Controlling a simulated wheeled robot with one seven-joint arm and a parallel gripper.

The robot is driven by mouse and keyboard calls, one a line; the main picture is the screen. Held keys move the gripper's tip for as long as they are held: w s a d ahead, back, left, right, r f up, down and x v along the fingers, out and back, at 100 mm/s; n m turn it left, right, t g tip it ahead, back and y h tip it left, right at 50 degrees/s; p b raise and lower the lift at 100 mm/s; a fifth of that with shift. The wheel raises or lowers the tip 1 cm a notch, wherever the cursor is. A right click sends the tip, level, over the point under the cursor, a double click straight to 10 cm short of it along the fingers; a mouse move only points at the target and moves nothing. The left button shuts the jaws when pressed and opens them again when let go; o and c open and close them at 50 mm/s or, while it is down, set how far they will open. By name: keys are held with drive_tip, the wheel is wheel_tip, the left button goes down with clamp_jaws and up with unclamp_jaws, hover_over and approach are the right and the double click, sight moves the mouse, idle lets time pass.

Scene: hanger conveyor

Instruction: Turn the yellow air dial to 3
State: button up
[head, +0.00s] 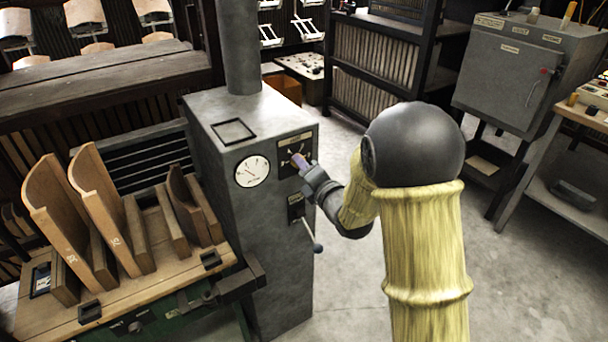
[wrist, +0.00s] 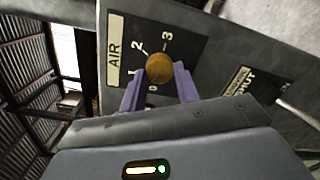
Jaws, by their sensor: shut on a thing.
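The yellow air dial (wrist: 159,68) is a round, orange-yellow knob on a dark plate (wrist: 184,38) marked AIR, with 0, 1, 2 and 3 around it. In the wrist view the two purple fingers of my gripper (wrist: 158,80) stand on either side of the dial, shut on it. I cannot tell which number the dial points to. In the head view my gripper (head: 299,162) reaches the same plate (head: 296,146) on the front of the grey cabinet (head: 223,170), and hides the dial.
A round white gauge (head: 252,171) sits left of the dial plate. Below my gripper are a second plate and a lever with a ball end (head: 318,248). A workbench with curved wooden pieces (head: 97,195) stands at the left. The floor (head: 345,290) in front is clear.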

drive_tip(key=shift+w+d+f+m+g+y+p, duration=0.15)
drive_tip(key=shift+m+y+p, duration=0.25)
drive_tip(key=shift+m, duration=4.4)
drive_tip(key=shift+s+r+m+g+y+p, duration=0.1)
drive_tip(key=shift+m+y+p, duration=0.25)
drive_tip(key=shift+m, duration=4.45)
drive_tip(key=shift+w+d+f+m+g+y+p, duration=0.2)
drive_tip(key=shift+m+p, duration=0.35)
drive_tip(key=shift+m, duration=4.25)
drive_tip(key=shift+s+a, duration=0.15)
drive_tip(key=shift+s, duration=0.05)
drive_tip(key=o, duration=1)
drive_tip(key=shift+r, duration=0.15)
